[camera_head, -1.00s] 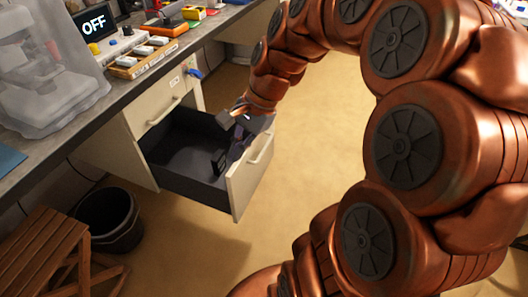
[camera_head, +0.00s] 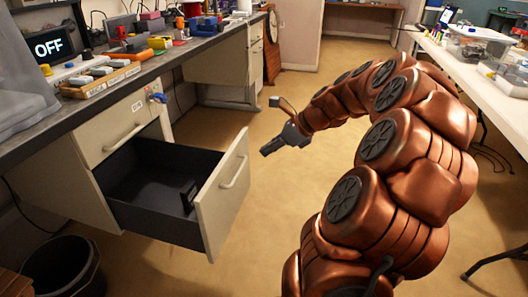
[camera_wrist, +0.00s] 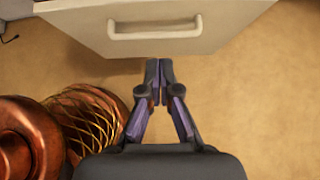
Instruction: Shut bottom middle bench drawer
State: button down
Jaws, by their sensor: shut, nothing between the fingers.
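The bench drawer (camera_head: 222,192) stands pulled out below a shut drawer, with its dark inside (camera_head: 155,185) in sight. Its pale front carries a bar handle (camera_head: 235,172). In the wrist view the drawer front (camera_wrist: 225,30) and its handle (camera_wrist: 154,28) lie across the top of the picture. My gripper (camera_head: 266,151) is to the right of the drawer front in the head view, apart from it. In the wrist view my gripper's fingertips (camera_wrist: 159,65) are together and empty, just below the front's lower edge in the picture. A small dark item (camera_head: 189,196) is in the drawer.
The shut drawer (camera_head: 118,130) above has a blue item (camera_head: 157,98) at its face. A black bin (camera_head: 62,268) stands on the floor at lower left. A long white table (camera_head: 480,75) is on the right. The floor (camera_head: 290,205) around my gripper is clear.

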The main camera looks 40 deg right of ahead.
aim_at(230, 164)
jog(key=b+x, duration=0.2)
jog(key=x, duration=0.6)
jog(key=shift+s+f, duration=0.1)
jog(key=shift+s, duration=0.05)
jog(key=w+a, duration=0.1)
jog(key=w+a+b, duration=0.1)
jog(key=w, duration=0.1)
jog(key=shift+w+r, duration=0.15)
jog(key=shift+r, duration=0.05)
jog(key=shift+w, duration=0.1)
